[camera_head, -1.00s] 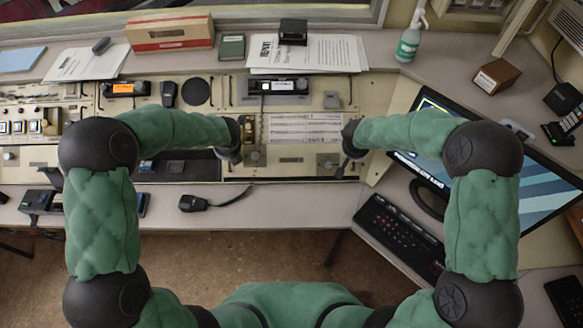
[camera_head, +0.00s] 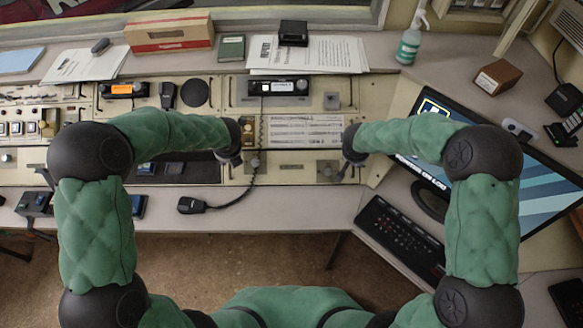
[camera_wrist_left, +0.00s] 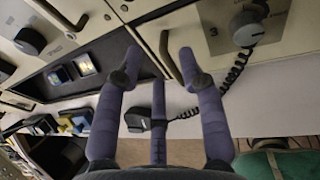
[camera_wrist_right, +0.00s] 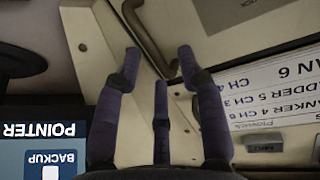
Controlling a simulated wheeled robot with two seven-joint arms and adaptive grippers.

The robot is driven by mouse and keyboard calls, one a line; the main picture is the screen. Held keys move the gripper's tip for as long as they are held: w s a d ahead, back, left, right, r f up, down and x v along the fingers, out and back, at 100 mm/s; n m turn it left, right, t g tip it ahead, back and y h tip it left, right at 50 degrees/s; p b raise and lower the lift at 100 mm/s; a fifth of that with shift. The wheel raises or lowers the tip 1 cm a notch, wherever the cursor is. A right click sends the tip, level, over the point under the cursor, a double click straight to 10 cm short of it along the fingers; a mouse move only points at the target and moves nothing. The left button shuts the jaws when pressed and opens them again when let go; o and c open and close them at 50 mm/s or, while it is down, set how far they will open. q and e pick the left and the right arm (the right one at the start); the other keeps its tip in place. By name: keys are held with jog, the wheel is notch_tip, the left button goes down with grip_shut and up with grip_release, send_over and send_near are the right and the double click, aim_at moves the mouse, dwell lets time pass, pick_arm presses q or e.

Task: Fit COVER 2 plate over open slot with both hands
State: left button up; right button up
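A wide beige panel (camera_head: 290,172) with a small label and a grey knob near each end lies on the console between my grippers; I cannot read COVER 2 on it. A dark open recess (camera_head: 205,170) is to its left, and shows in the left wrist view (camera_wrist_left: 112,48) with two lit buttons. My left gripper (camera_head: 236,162) is open, its fingertips apart near a bar handle (camera_wrist_left: 171,56) at the panel's left end. My right gripper (camera_head: 341,174) is open, its fingertips near another bar handle (camera_wrist_right: 147,36). I cannot tell whether the fingers touch the handles.
A coiled cord (camera_head: 254,180) runs down across the panel's left part to a handheld microphone (camera_head: 191,205) on the front ledge. A white label sheet (camera_head: 305,131) lies behind the panel. A monitor (camera_head: 500,195) and a keyboard (camera_head: 400,237) stand at the right.

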jog(key=shift+r, duration=0.1)
pick_arm(q)
jog(key=v, duration=0.9)
jog(key=shift+s+r, duration=0.25)
jog(key=shift+r, duration=0.1)
pick_arm(e)
jog(key=v, duration=1.2)
jog(key=shift+s, duration=0.1)
